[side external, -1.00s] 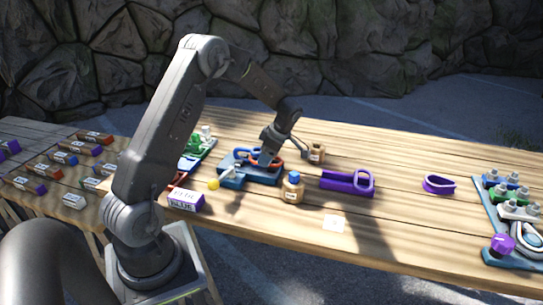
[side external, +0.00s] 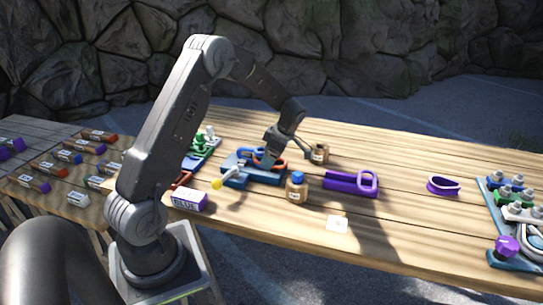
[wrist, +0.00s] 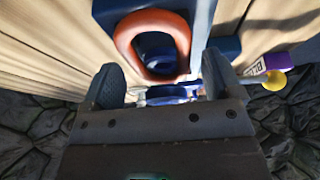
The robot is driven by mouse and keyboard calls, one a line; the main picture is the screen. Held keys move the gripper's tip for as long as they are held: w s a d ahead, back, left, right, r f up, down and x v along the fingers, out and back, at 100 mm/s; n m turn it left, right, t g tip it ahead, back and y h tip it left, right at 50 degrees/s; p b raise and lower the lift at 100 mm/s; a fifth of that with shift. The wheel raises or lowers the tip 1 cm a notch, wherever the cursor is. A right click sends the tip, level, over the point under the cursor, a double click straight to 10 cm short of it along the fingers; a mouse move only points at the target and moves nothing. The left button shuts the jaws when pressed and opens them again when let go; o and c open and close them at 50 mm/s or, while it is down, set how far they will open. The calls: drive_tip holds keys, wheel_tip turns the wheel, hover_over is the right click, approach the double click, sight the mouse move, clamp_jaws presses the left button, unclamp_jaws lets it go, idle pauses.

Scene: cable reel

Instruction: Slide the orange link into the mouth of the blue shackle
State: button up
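The orange link (wrist: 182,36) is a rounded loop seen large in the wrist view, just ahead of my fingers. It lies over a dark blue base (wrist: 104,12), and dark blue shows through its opening. In the side view the orange link (side external: 281,162) sits at the right part of the blue base (side external: 236,181). A blue loop, seemingly the blue shackle (side external: 247,152), is just left of it. My gripper (wrist: 162,85) has its fingers wide apart, with visible gaps to the link on both sides. In the side view my gripper (side external: 266,160) is down at the base, partly hiding the link.
A lever with a yellow knob (side external: 216,184) projects at the base's front left. A purple shackle piece (side external: 350,183) lies to the right.

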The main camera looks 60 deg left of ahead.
drive_tip(key=shift+o, duration=0.6)
drive_tip(key=v, duration=1.4)
drive_tip(key=s+d+r+m+t, duration=0.2)
drive_tip(key=s+d+r+m, duration=0.1)
drive_tip(key=d+r+m, duration=0.3)
drive_tip(key=s+d+m+t+h, duration=0.3)
drive_tip(key=s+d+m+t, duration=0.3)
drive_tip(key=s+d+m, duration=1.2)
drive_tip(key=s+m, duration=0.1)
drive_tip(key=m, duration=0.1)
drive_tip(key=shift+s+r+m+t, duration=0.3)
drive_tip(key=shift+r+m, duration=0.1)
